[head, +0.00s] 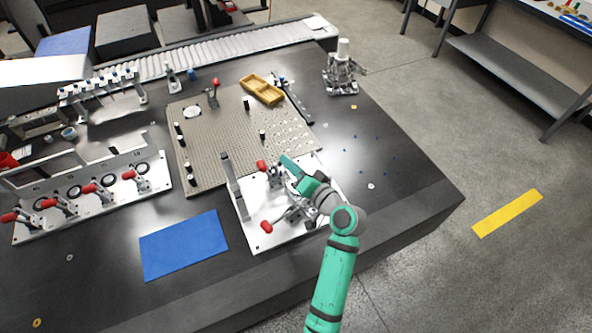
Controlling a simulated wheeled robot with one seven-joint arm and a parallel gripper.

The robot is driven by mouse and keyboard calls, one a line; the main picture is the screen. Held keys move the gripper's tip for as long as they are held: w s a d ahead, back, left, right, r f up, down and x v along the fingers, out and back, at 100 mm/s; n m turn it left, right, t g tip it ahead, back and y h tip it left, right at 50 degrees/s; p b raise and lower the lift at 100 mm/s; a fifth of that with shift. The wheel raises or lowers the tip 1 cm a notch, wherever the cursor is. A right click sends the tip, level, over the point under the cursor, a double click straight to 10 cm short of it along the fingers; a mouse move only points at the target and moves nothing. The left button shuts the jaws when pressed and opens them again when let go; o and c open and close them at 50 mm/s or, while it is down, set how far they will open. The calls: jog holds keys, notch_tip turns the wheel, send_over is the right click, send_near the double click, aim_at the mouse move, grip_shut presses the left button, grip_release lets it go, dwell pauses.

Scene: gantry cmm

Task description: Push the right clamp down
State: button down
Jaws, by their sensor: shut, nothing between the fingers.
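A white fixture plate (243,222) lies on the dark table and carries two toggle clamps with red grips. One red grip (262,166) is at the plate's far side, and the other red grip (266,227) is at its near side. The picture does not make clear which is the right clamp or how far each lever is raised. My gripper (284,160) is shut and empty over the far right part of the plate, close to the far clamp (275,177). Whether it touches that clamp cannot be told. My wrist hides part of the plate's right side.
A grey perforated board (215,150) with posts and a yellow tray (262,89) lies behind the plate. A blue mat (184,245) is at the near left. A row of red-handled clamps (95,193) stands further left. The table's right side is mostly clear.

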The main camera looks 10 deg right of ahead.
aim_at(266, 170)
jog(key=a+f, duration=0.1)
jog(key=w+a+f, duration=0.1)
jog(key=a, duration=0.1)
jog(key=w+a+f, duration=0.1)
jog(key=shift+w+a, duration=0.1)
jog(key=shift+a, duration=0.25)
jog(key=shift+d, duration=0.1)
dwell(0.3)
